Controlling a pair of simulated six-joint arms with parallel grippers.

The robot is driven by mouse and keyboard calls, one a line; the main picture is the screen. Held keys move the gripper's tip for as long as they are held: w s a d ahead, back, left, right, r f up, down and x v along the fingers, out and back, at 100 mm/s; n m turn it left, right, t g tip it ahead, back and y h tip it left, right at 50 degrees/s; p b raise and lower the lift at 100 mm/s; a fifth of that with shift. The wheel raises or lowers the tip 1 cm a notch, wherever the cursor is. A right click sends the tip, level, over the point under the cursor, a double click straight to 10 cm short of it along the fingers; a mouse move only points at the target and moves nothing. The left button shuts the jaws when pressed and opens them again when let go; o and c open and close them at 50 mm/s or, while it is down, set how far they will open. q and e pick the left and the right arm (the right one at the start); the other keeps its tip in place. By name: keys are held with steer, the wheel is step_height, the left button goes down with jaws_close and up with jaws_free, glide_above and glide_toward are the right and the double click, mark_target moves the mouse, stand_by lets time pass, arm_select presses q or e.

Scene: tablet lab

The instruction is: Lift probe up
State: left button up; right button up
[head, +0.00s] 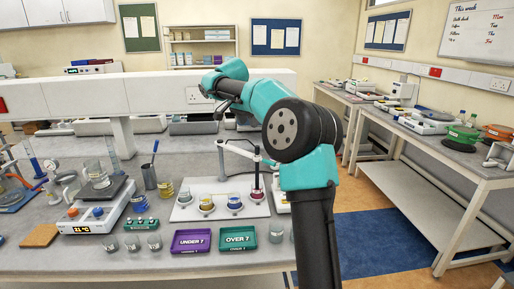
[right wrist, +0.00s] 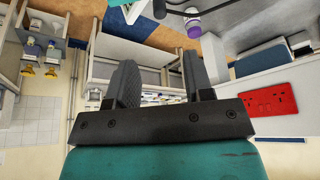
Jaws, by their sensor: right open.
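My right gripper is open and empty in the right wrist view (right wrist: 157,80). In the head view it is at the far end of my teal arm, beyond and above the stand, and its fingertips are hard to make out. My left gripper is out of view.
Several beakers stand on the tray. A purple "UNDER 7" tray (head: 191,242) and a green "OVER 7" tray (head: 238,238) lie in front. A hot plate (head: 88,219) stands left. A white raised shelf (head: 160,92) runs behind the bench.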

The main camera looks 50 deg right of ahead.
mark_target(257, 146)
steer(key=x, duration=1.3)
steer(key=shift+f, duration=0.2)
jaws_close()
